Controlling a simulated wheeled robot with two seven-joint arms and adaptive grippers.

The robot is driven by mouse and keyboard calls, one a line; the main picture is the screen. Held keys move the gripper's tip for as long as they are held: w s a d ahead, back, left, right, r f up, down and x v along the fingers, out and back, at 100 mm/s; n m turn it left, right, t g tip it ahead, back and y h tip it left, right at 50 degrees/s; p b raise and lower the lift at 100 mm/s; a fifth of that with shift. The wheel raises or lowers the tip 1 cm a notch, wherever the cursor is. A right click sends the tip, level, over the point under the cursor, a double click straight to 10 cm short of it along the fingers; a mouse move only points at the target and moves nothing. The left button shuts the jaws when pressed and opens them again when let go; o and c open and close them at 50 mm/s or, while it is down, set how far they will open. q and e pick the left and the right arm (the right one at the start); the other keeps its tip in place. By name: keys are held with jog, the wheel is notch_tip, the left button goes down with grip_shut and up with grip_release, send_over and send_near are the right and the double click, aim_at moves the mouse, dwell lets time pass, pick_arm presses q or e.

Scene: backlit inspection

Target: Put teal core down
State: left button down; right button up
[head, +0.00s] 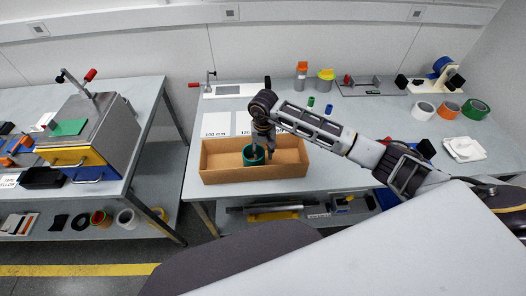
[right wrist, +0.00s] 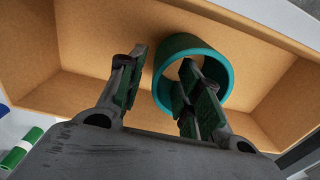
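In the right wrist view, the fingers (right wrist: 160,85) stand apart on either side of the near wall of the teal core (right wrist: 219,62). One finger is outside the ring and the other over its opening, with a visible gap at the outer finger. The right gripper looks open. My left gripper is not in view.
Tape rolls (head: 448,110) and a white part (head: 464,148) lie on the right of the table. Orange and yellow-topped bottles (head: 302,70) stand behind. A grey drawer unit (head: 100,136) stands on the left table.

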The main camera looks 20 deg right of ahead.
notch_tip(320, 180, up, 11)
jog(key=b, duration=0.2)
jog(key=shift+r, duration=0.2)
dwell(0.4)
dwell(0.7)
